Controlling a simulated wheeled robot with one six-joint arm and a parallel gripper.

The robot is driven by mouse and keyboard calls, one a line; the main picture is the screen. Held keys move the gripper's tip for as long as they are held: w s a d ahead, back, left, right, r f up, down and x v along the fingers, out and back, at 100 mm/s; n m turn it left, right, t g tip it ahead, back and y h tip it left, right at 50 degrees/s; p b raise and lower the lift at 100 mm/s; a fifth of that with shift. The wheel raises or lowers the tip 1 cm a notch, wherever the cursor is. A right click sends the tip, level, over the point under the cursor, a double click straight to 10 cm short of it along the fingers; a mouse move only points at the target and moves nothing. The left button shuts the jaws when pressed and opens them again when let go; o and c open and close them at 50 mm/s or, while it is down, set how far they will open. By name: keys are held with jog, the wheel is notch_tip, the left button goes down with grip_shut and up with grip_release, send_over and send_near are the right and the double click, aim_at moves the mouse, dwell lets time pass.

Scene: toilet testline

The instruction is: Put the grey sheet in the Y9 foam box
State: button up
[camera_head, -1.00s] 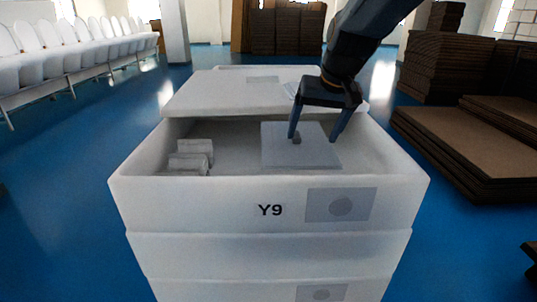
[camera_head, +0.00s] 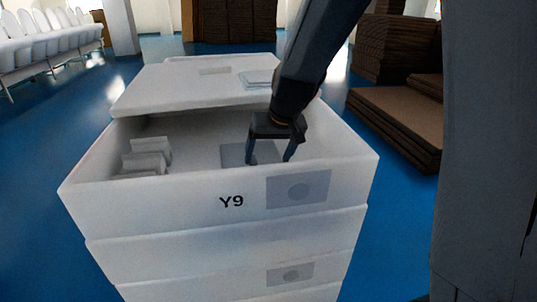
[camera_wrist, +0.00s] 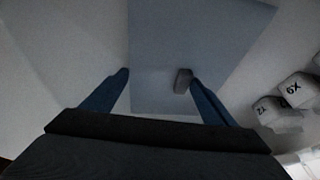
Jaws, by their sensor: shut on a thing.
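The white Y9 foam box (camera_head: 150,195) stands open at the front, on top of a stack of similar boxes. The grey sheet (camera_head: 233,153) is inside its right half, low and flat-looking. My gripper (camera_head: 269,161) reaches down into the box from above, shut on the sheet. In the wrist view the sheet (camera_wrist: 160,35) extends beyond my two fingers (camera_wrist: 157,74), with a small grey knob beside the right finger. The front wall hides the sheet's near edge, so I cannot tell whether it touches the box floor.
White blocks (camera_head: 147,158) sit in the box's left part. A white lid (camera_head: 190,88) covers its back, with thin sheets (camera_head: 256,78) on top. Brown stacks (camera_head: 398,118) stand on the right, and white toilet seats (camera_head: 35,40) line the far left.

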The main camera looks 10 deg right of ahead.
jog(key=o, duration=1.1)
jog(key=shift+r, duration=0.1)
jog(key=b+v, duration=0.1)
jog(key=v, duration=1.1)
jog(key=shift+w, duration=0.1)
